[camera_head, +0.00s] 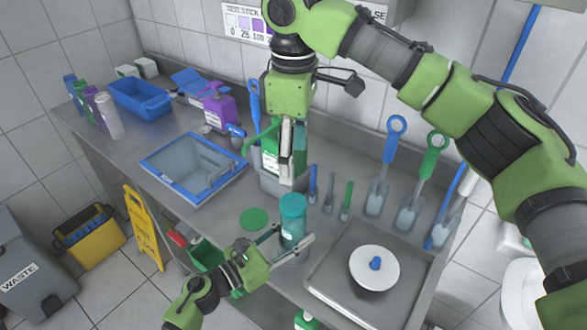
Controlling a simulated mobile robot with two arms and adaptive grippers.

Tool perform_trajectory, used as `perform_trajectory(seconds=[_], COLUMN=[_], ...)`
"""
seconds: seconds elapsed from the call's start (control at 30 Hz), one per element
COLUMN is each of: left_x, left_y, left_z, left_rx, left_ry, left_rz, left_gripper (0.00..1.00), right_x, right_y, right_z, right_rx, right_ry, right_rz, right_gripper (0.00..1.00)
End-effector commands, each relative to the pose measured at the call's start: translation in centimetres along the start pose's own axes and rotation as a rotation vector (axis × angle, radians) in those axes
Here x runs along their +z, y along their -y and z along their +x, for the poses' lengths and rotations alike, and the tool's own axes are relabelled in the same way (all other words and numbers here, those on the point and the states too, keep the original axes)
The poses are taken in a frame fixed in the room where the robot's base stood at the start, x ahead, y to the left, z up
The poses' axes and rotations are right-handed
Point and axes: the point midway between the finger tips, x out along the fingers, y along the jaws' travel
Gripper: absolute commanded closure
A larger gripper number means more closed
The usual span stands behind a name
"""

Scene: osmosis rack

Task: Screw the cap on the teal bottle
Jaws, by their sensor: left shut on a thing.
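The teal bottle (292,235) stands upright near the front edge of the counter. Its wider top (293,205) is also teal and looks like a cap sitting on it; I cannot tell how tightly. My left gripper (292,242) comes in from the lower left, with one finger on each side of the bottle, shut on it. My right gripper (287,160) hangs pointing down behind the bottle, higher up, in front of a green container. Its fingers look close together, but I cannot tell whether they are open or shut. It is apart from the teal bottle.
A sink basin with a white disc (374,268) lies right of the bottle. A green disc (254,218) lies to its left. Small brushes (329,190) and blue and green scoops (379,190) stand behind. A blue-rimmed basin (160,171) is farther left.

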Motion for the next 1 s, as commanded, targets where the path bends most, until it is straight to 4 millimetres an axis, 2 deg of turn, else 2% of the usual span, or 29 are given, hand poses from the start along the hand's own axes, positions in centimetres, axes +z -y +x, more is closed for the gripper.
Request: perform_trajectory(seconds=[0.33,0.37,0.4,0.77,0.87,1.0], left_x=[0.0,0.0,0.0,0.0,-0.1,-0.1], left_y=[0.0,0.0,0.0,0.0,0.0,0.0], left_z=[0.0,0.0,0.0,-0.1,-0.8,-3.2], left_rx=[0.0,0.0,0.0,0.0,0.0,0.001], left_ry=[0.001,0.001,0.001,0.0,-0.001,-0.003], left_rz=[0.0,0.0,0.0,0.0,-0.001,0.0], left_gripper=[1.0,0.53,0.43,0.41,0.41,0.41], right_x=[0.0,0.0,0.0,0.0,0.0,0.0], right_y=[0.0,0.0,0.0,0.0,0.0,0.0], right_z=[-0.4,-0.4,-0.4,-0.4,-0.4,-0.4], right_rx=[0.0,0.0,0.0,0.0,0.0,0.0], right_ry=[0.0,0.0,0.0,0.0,0.0,0.0], right_rz=[0.0,0.0,0.0,0.001,0.001,0.001], right_gripper=[0.39,0.39,0.39,0.39,0.39,0.39])
